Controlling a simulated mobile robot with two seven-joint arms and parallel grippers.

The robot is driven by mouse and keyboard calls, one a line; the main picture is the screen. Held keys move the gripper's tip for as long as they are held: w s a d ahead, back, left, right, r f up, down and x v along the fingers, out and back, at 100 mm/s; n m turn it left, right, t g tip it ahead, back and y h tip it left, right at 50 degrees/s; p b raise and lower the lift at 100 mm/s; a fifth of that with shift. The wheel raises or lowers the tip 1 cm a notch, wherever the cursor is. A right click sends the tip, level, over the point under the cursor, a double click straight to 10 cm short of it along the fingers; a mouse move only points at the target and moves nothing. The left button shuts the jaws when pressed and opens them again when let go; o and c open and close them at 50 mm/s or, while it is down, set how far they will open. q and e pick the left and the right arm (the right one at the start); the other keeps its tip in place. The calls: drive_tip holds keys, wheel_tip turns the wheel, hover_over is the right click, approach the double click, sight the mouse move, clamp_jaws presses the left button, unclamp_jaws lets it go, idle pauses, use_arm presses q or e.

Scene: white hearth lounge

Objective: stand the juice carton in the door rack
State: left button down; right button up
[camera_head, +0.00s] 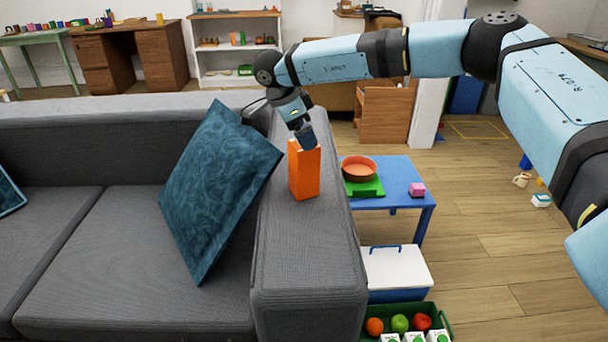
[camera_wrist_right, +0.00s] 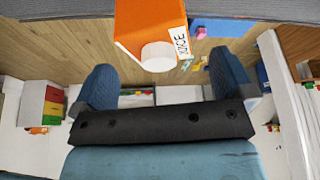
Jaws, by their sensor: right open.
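The orange juice carton (camera_head: 305,173) stands upright on the right arm of the grey sofa. In the right wrist view the carton (camera_wrist_right: 140,22) shows its white cap and a "JUICE" label. My right gripper (camera_head: 304,134) is just above and behind the carton's top. In the wrist view its two fingers (camera_wrist_right: 163,80) are wide apart, with the cap near the gap between their tips and no contact visible. My left gripper is not in view. I see no door rack in either view.
A teal cushion (camera_head: 218,190) leans just left of the carton. To the right, a blue table (camera_head: 402,172) holds a bowl (camera_head: 359,168) and a pink block (camera_head: 417,189). A white-lidded cooler (camera_head: 396,268) and a green crate (camera_head: 440,319) of fruit and small cartons are below.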

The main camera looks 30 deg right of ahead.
drive_tip(key=x, duration=0.2)
drive_tip(key=shift+d+f, duration=0.15)
drive_tip(key=shift+f, duration=0.1)
drive_tip(key=c, duration=1.7)
drive_tip(key=shift+r, duration=0.15)
clamp_jaws()
